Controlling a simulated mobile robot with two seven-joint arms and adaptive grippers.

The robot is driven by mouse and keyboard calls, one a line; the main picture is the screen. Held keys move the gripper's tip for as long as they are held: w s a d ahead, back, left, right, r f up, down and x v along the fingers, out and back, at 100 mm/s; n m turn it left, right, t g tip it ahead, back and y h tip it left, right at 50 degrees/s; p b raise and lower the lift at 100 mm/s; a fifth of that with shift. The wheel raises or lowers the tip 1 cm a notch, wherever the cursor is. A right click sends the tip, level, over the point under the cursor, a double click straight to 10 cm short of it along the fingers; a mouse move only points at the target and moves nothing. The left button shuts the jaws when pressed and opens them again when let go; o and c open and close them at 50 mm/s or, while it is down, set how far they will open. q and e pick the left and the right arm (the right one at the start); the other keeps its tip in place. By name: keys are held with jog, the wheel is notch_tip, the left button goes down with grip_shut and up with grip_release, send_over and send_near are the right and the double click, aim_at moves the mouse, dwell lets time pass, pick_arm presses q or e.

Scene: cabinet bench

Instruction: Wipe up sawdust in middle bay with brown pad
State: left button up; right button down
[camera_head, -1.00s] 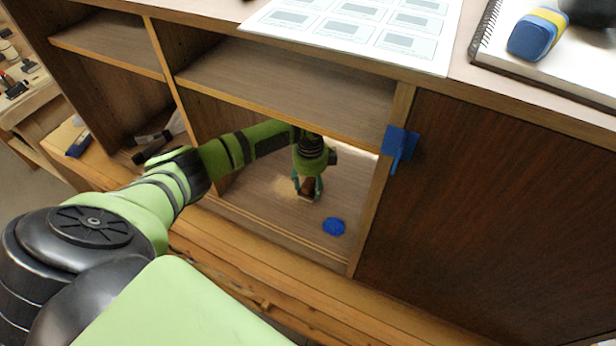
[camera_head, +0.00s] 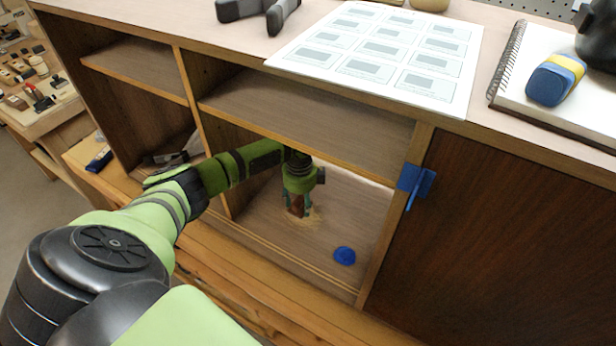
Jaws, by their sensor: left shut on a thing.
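My left gripper (camera_head: 297,209) reaches into the middle bay (camera_head: 262,222) of the cabinet and points down. It is shut on the brown pad (camera_head: 296,204), which is low at the bay floor; whether it presses on the floor I cannot tell. Pale tan sawdust (camera_head: 311,217) lies on the bay floor around and to the right of the pad. Part of the sawdust is hidden behind the gripper and pad. My right gripper does not show.
A blue round object (camera_head: 344,255) lies on the bay floor, right of the sawdust. A shelf (camera_head: 310,112) crosses above my arm. A blue bracket (camera_head: 415,182) sits on the right divider beside a closed dark door (camera_head: 500,230). Dark items lie in the left bay (camera_head: 172,157).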

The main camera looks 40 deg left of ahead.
aim_at(326, 216)
pick_arm(q)
jog(key=shift+s+a+f, duration=0.1)
jog(key=shift+s+a, duration=0.1)
jog(key=shift+a, duration=1.8)
jog(key=shift+w+f+b, duration=0.2)
jog(key=shift+w+b, duration=0.4)
jog(key=shift+b, duration=0.5)
jog(key=shift+w, duration=0.4)
jog(key=shift+d+r, duration=0.15)
jog(key=shift+d, duration=0.1)
jog(key=shift+d+p, duration=0.5)
jog(key=shift+d, duration=0.25)
jog(key=shift+w+d+p, duration=0.2)
jog(key=shift+d+p, duration=0.1)
jog(key=shift+d, duration=0.6)
jog(key=shift+d+p, duration=0.4)
jog(key=shift+d, duration=0.55)
jog(key=shift+w+d+f+p, duration=0.15)
jog(key=shift+d+p, duration=0.1)
jog(key=shift+d, duration=0.65)
jog(key=shift+w+d+f+p, duration=0.1)
jog(key=shift+d+p, duration=0.15)
jog(key=shift+d, duration=1.35)
